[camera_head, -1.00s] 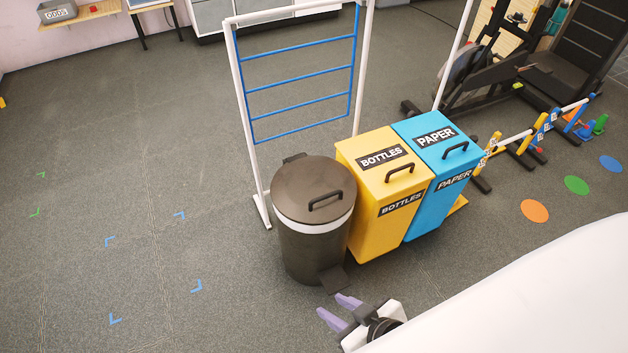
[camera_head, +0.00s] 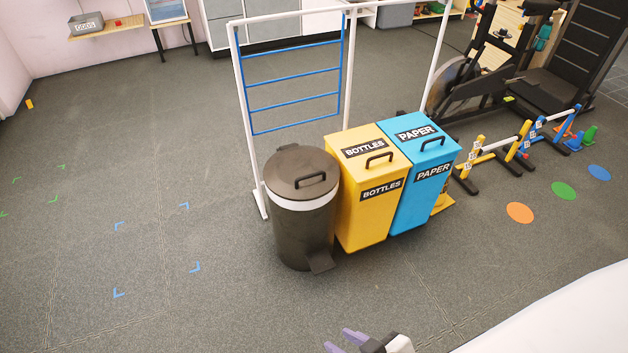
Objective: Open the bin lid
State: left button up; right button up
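A dark round pedal bin (camera_head: 304,235) stands on the floor with its lid (camera_head: 302,172) down. The lid has a black handle, and a white band shows just below it. Beside it on the right are a yellow BOTTLES bin (camera_head: 362,215) and a blue PAPER bin (camera_head: 411,208), both with lids down and black handles on top. My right gripper (camera_head: 343,342) shows at the bottom edge, partly cut off. Its purple fingers are apart with nothing visible between them. It is nearer to me than the bins and touches none. My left gripper is out of view.
A white frame with blue bars (camera_head: 295,85) stands directly behind the bins. Low hurdles (camera_head: 495,155) and exercise equipment are at the right. The floor (camera_head: 160,235) left of and in front of the bins is clear, apart from flat markings.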

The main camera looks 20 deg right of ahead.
aim_at(296, 173)
jog(key=u, duration=0.2)
jog(key=i, duration=0.9)
jog(key=z, duration=0.65)
jog(key=i, duration=0.4)
jog(key=z, duration=0.25)
